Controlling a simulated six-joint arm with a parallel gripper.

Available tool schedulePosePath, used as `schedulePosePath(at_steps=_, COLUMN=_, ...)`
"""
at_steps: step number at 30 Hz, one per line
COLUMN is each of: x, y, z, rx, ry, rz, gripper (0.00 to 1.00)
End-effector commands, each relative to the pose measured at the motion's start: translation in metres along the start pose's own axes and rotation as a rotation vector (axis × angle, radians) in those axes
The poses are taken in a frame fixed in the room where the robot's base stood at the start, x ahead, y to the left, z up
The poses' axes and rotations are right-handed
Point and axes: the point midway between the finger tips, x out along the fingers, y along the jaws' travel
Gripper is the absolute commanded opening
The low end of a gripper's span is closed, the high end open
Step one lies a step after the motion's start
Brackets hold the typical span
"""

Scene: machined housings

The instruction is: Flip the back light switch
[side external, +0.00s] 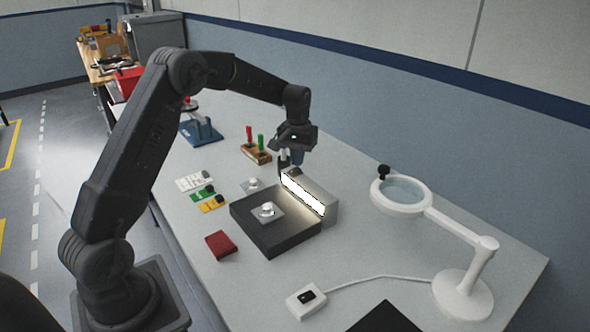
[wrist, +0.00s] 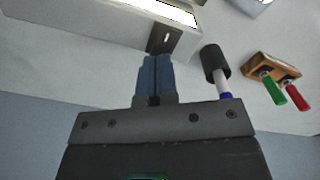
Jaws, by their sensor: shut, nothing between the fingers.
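The light unit (side external: 330,205) is a grey housing with a glowing white panel, standing at the back of a black base (side external: 252,227). In the wrist view, its housing (wrist: 75,17) runs along the top with the lit panel at the upper edge. A dark switch plate (wrist: 155,44) with a small pale lever is on the housing's back side. My gripper (wrist: 155,58) is shut and empty, with its blue fingertips just beside the switch plate; I cannot tell whether they touch. In the side view my gripper (side external: 297,160) is behind the light unit, and the switch is hidden.
A marker-like black and white object (wrist: 214,64) stands close right of my fingers. A wooden holder (side external: 257,153) has red and green handles. A magnifier lamp (side external: 465,293) and its white switch box (side external: 306,301) stand right. A red block (side external: 220,244) lies in front.

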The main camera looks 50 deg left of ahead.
Motion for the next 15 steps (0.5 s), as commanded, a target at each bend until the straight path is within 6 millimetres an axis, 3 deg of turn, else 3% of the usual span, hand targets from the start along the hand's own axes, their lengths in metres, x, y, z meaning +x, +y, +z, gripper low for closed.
schedulePosePath(at_steps=15, x=0.0077, y=0.0, z=0.0001, rx=0.0, ry=0.0, rz=0.0, gripper=0.0)
